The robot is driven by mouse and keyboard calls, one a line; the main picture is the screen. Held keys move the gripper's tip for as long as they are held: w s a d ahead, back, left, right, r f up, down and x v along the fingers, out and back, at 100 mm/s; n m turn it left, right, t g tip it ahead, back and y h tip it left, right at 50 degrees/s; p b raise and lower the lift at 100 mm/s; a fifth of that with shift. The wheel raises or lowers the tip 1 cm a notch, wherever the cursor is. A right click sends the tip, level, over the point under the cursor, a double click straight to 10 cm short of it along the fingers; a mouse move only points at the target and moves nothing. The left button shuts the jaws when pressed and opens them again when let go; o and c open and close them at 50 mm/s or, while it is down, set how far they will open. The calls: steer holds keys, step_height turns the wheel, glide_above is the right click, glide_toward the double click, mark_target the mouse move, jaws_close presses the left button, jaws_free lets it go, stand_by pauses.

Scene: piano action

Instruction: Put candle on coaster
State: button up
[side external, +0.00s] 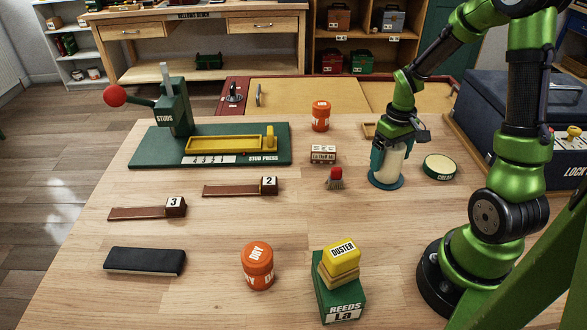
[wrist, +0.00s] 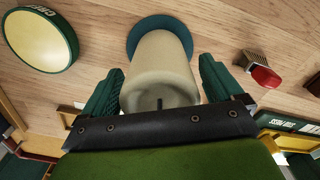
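The cream candle (side external: 390,168) stands upright over the round teal coaster (side external: 386,185). Its base looks down on the coaster or very close above it; I cannot tell whether it bears its weight there. In the wrist view the candle (wrist: 160,75) shows its top and dark wick, with the coaster's rim (wrist: 150,22) showing beyond it. My gripper (wrist: 161,85) points down with one green finger on each side of the candle. The fingers are close against its sides, and I cannot tell whether they press on it. Part of the coaster is hidden behind the candle.
A round green tin with a cream lid (side external: 440,166) stands just right of the coaster. A red-topped piece (side external: 335,178) and a small labelled block (side external: 323,154) are to the left. An orange jar (side external: 320,116) stands behind. The wood in front of the coaster is clear.

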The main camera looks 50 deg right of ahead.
step_height(320, 180, up, 12)
steer(key=shift+f, duration=0.15)
steer(key=shift+a+r, duration=0.1)
steer(key=shift+r, duration=0.2)
steer(key=s+a+r+t+y, duration=0.1)
steer(key=s+a+r+t, duration=0.1)
steer(key=a, duration=0.8)
steer(key=s+a+r+t+y, duration=0.1)
steer(key=a+r+t, duration=0.4)
steer(key=a, duration=0.5)
steer(key=shift+s+a+r, duration=0.2)
steer(key=shift+s+a, duration=0.05)
steer(key=shift+s, duration=0.15)
